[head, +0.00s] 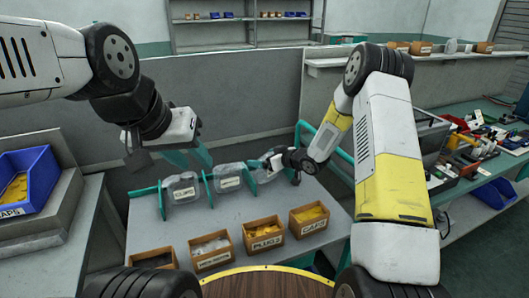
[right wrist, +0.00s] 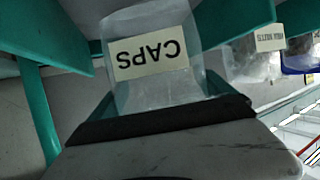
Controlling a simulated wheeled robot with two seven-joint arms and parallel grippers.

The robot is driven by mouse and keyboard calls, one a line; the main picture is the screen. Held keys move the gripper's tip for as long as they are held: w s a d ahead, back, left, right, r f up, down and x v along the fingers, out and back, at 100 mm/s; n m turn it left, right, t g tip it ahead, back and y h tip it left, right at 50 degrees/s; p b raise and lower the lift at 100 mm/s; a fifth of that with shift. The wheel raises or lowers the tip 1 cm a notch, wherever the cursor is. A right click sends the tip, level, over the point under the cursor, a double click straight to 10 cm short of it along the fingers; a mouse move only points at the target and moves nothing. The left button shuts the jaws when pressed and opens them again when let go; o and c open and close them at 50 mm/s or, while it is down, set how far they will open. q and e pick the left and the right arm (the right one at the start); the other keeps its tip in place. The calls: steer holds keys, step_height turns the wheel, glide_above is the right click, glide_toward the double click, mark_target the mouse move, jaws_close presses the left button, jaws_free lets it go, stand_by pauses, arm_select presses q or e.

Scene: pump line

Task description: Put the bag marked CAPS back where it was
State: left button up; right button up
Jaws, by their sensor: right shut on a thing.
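The bag marked CAPS (right wrist: 155,60) is a clear pouch with a cream label, upside down in the right wrist view. My right gripper (right wrist: 165,100) is shut on it. In the head view my right gripper (head: 262,167) is at the right end of a row of teal dividers (head: 208,187); the held bag is small and partly hidden there. I cannot tell whether the bag touches the rack. Two other clear labelled bags, one at left (head: 181,188) and one in the middle (head: 230,178), sit between dividers. My left gripper (head: 190,157) is open and empty above and behind them.
Open cardboard bins, including CAPS (head: 309,219) and PLUGS (head: 264,235), line the front of the grey table (head: 225,217). A blue bin (head: 24,185) marked CAPS stands at left. A cluttered bench (head: 460,185) is at right. Low grey partitions stand behind.

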steer(key=shift+f, duration=0.1)
steer(key=o, duration=1)
steer(key=v, duration=1.2)
